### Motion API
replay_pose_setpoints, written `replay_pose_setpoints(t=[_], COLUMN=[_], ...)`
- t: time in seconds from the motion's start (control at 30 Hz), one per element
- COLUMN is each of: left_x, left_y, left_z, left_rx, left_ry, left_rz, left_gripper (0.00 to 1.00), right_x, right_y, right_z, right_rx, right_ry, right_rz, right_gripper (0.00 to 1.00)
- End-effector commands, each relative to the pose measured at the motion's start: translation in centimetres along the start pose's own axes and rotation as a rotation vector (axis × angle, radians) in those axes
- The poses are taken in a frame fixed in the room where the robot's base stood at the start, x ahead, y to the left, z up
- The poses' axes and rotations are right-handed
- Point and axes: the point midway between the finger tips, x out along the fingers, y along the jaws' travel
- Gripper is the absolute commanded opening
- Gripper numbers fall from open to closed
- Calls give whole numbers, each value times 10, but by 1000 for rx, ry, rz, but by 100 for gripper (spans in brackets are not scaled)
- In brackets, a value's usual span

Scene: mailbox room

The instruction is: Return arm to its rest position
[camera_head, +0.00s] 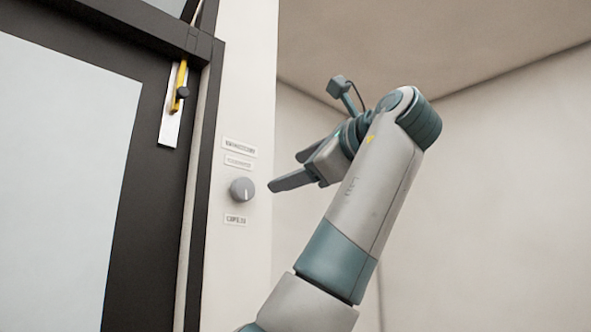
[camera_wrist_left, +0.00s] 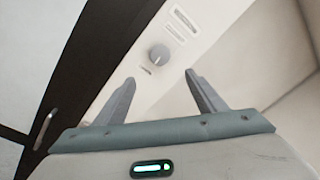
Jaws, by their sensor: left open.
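My left arm is raised in the head view, with its elbow-like bend at the upper right. My left gripper (camera_head: 283,170) is open and empty, with its fingers pointing left toward the white wall panel. It also shows in the left wrist view (camera_wrist_left: 158,95), where its two fingers stand wide apart. A round grey knob (camera_head: 242,189) is on the panel, a little left of the lower fingertip and apart from it. The knob (camera_wrist_left: 159,54) shows beyond the fingers in the left wrist view. My right gripper is not in view.
A dark-framed door (camera_head: 150,190) with a pale pane stands at the left. A yellow-and-black handle (camera_head: 181,88) on a white plate is near its upper edge. Small label plates (camera_head: 239,147) sit above and below the knob. Bare beige wall (camera_head: 490,200) lies to the right.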

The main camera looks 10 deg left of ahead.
Motion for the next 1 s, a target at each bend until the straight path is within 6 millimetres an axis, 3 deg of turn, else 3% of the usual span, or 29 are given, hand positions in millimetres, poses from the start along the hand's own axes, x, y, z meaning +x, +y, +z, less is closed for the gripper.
replay_pose_setpoints(t=[0.37, 0.57, 0.77, 1.0], left_x=[2, 23, 73, 138], left_y=[0, 5, 22, 69], left_z=[-2, -32, -110, -237], left_rx=[0, -2, -19, -71], left_ry=[2, 30, 104, 235], left_rz=[0, -5, -16, -20], left_gripper=[64, 64, 64, 64], right_x=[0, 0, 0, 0], right_y=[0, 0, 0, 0], right_z=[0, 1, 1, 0], right_rx=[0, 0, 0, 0], right_ry=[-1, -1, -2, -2], right_rz=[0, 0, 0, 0], right_gripper=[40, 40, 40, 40])
